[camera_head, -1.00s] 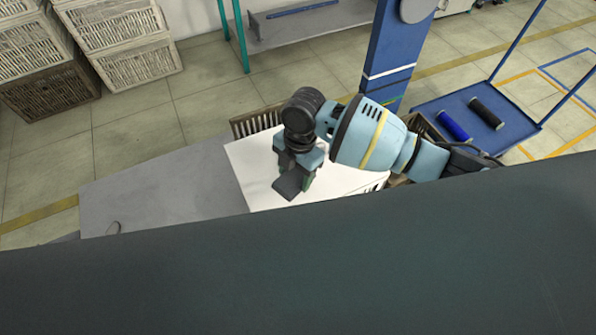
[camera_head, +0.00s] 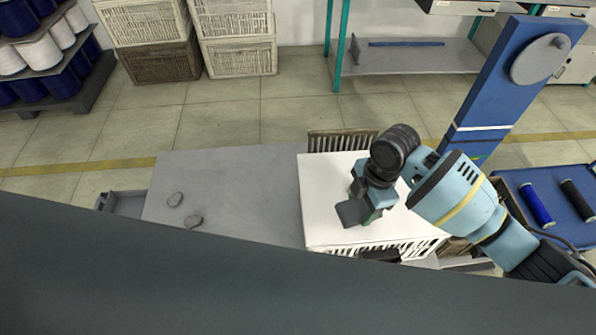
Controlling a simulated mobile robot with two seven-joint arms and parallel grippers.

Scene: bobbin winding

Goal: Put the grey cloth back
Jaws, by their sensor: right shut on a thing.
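My right gripper (camera_head: 364,208) is over the white tabletop (camera_head: 325,190), its arm coming in from the right. It is shut on a small flat dark grey piece at its fingertips, which I take to be the grey cloth (camera_head: 351,212). The gap between the cloth and the white top is hard to judge. The wrist and gripper body hide part of the fingers. My left gripper is not in view.
A blue post (camera_head: 500,95) stands behind my right arm. A blue cart (camera_head: 520,182) with a blue roll (camera_head: 537,204) is at right. Wicker crates (camera_head: 238,57) stand behind.

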